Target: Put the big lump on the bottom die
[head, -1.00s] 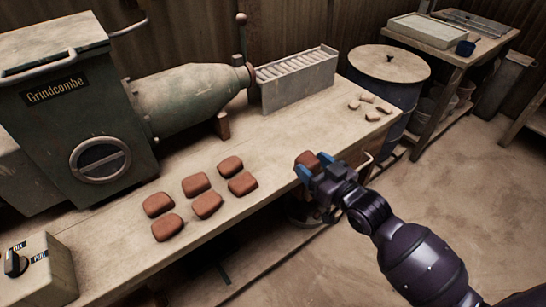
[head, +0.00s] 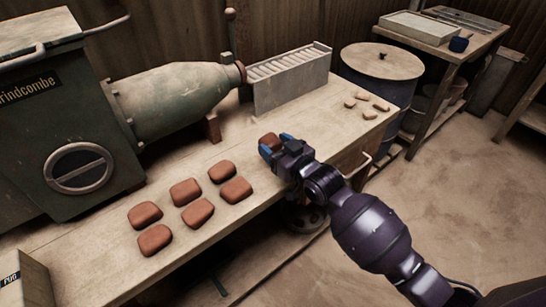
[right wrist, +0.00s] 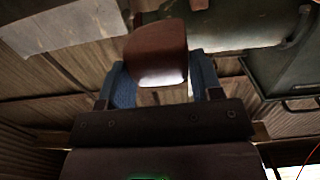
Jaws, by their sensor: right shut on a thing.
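My right gripper (head: 274,146) is shut on a big red-brown lump (head: 268,138), seen above or at the bench's front edge. In the right wrist view the same lump (right wrist: 155,52) sits between the blue fingertips of the gripper (right wrist: 165,85). Several other big lumps lie in two rows on the bench, one of them the nearest to the gripper (head: 235,190). Several smaller, paler lumps (head: 364,96) lie at the bench's right end. I cannot make out the bottom die in these views. My left gripper is out of view.
A green machine marked "Grindcombe" (head: 30,150) with a tapered barrel (head: 180,100) stands on the wooden bench (head: 110,265). A slotted grey rack (head: 292,85) is behind. A lidded drum (head: 382,62) and a side table (head: 440,50) stand right. The floor (head: 470,190) is open.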

